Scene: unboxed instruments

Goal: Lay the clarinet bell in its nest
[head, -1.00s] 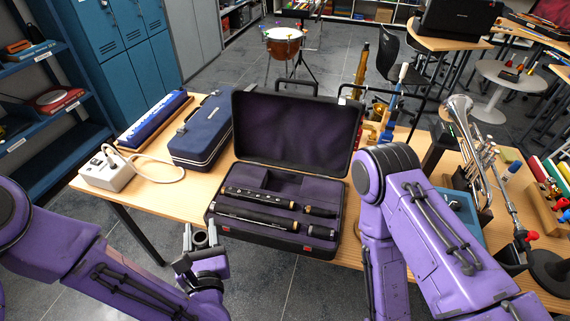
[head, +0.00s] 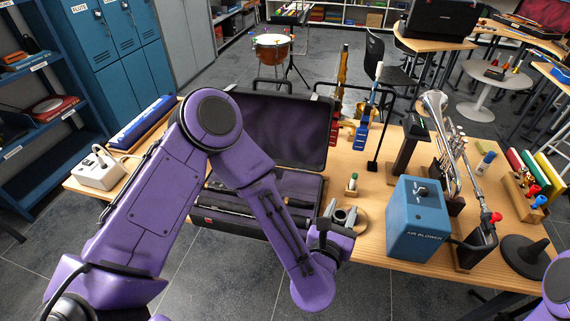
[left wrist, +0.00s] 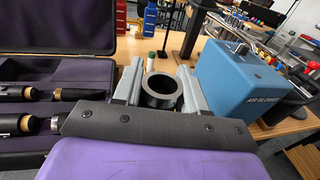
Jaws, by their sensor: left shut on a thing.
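The clarinet bell (left wrist: 162,92), a dark ring-mouthed piece, is between the grey fingers of my left gripper (head: 343,216). My left arm covers much of the case in the head view, and the bell's nest cannot be made out. My right gripper is out of view.
A blue air blower (head: 417,220) stands right of my left gripper. A trumpet (head: 445,140) stands farther right. The raised case lid (head: 280,125) is behind.

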